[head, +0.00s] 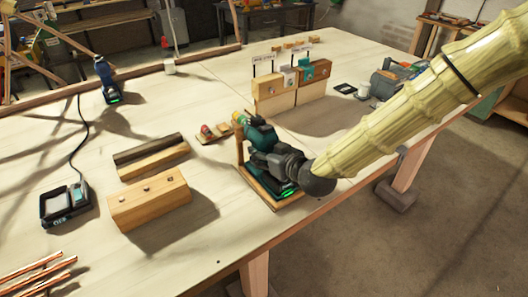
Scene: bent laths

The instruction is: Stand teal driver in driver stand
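The teal driver (260,133) is upright at the near edge of the table, its teal and black head at the top left of my gripper. Its dark foot, with a green light, is low over the base of the wooden driver stand (267,198). The stand's upright board (239,147) is just left of the driver. My gripper (266,160) reaches in from the right and overlaps the driver's handle. The fingertips are lost against the dark handle, so I cannot tell whether they press on it. Whether the foot fully rests on the base is also unclear.
A blue driver (107,80) stands at the back left. A charger (66,204), a wooden block with holes (149,198) and dark and light wood strips (151,155) lie left. Wooden blocks with labels (290,85) stand behind. Copper rods (40,275) lie front left.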

